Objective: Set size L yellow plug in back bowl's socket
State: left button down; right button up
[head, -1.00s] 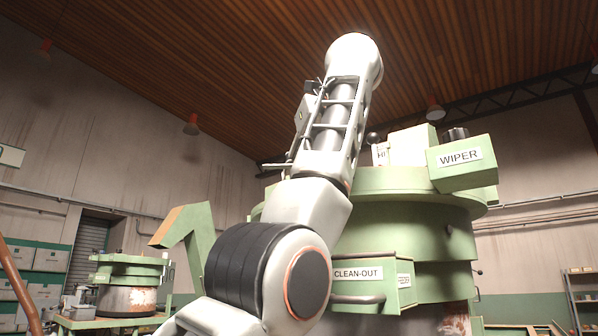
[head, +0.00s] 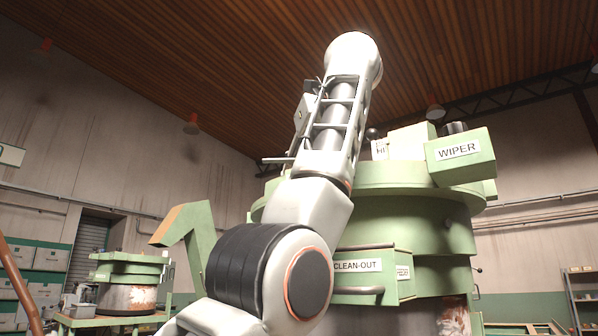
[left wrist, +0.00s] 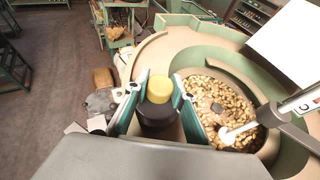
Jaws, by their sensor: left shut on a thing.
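A green bowl (left wrist: 165,52) full of brass-coloured nuts (left wrist: 232,100) lies just beyond and to the right of the gripper. I cannot make out the socket. In the head view my left arm hides part of the large green hopper (head: 400,215), and neither gripper shows there.
The hopper carries a WIPER box (head: 460,158) and a CLEAN-OUT box (head: 375,275) with handles. A pale arm (left wrist: 255,123) reaches over the nuts in the left wrist view. A smaller green hopper (head: 128,272) stands on a table at the back left.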

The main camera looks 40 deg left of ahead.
pick_arm(q)
jog(key=c, duration=2)
grip_release()
jog(key=shift+d, duration=0.1)
jog(key=shift+s+d+r, duration=0.2)
jog(key=shift+d+r, duration=0.05)
jog(key=shift+d, duration=0.15)
jog(key=shift+p+v, duration=1.25)
jog(key=shift+v, duration=3)
jog(key=shift+s+d+r, duration=0.15)
jog(key=shift+s+d, duration=0.15)
jog(key=shift+d, duration=0.35)
